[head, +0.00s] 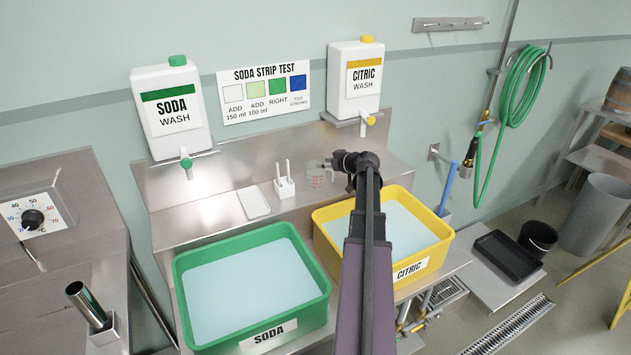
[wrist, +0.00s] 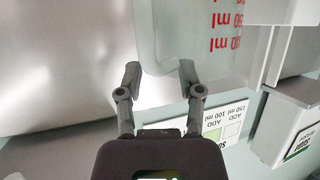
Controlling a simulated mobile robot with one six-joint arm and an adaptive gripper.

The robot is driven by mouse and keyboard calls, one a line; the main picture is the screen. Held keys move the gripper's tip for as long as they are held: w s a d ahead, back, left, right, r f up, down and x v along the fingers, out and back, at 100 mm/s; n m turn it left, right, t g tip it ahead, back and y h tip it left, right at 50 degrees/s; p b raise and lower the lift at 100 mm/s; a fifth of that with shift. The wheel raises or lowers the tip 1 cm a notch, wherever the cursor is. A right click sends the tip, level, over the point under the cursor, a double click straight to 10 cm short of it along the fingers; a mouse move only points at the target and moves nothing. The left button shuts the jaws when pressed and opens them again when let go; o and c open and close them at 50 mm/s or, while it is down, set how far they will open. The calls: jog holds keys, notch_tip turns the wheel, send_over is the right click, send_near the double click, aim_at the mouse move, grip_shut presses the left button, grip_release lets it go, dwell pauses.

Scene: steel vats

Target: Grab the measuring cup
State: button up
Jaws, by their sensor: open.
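The measuring cup (head: 315,180) is small and clear with red markings. In the head view it stands on the steel shelf behind the tubs, just left of my gripper (head: 337,163). In the wrist view the cup (wrist: 205,30) is close up and upside down, its red ml scale at the upper right. My gripper (wrist: 160,78) is open there, with its two fingers apart and nothing held. The clear cup lies just beyond the fingertips; I cannot tell whether they touch it.
A white holder with strips (head: 284,186) stands left of the cup, and a white tray (head: 253,203) lies further left. The green soda tub (head: 250,240) and yellow citric tub (head: 327,212) are in front. The soda jug (head: 170,115) and citric jug (head: 354,85) hang above.

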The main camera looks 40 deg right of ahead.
jog(key=shift+x, duration=0.75)
jog(key=shift+c, duration=0.2)
grip_shut()
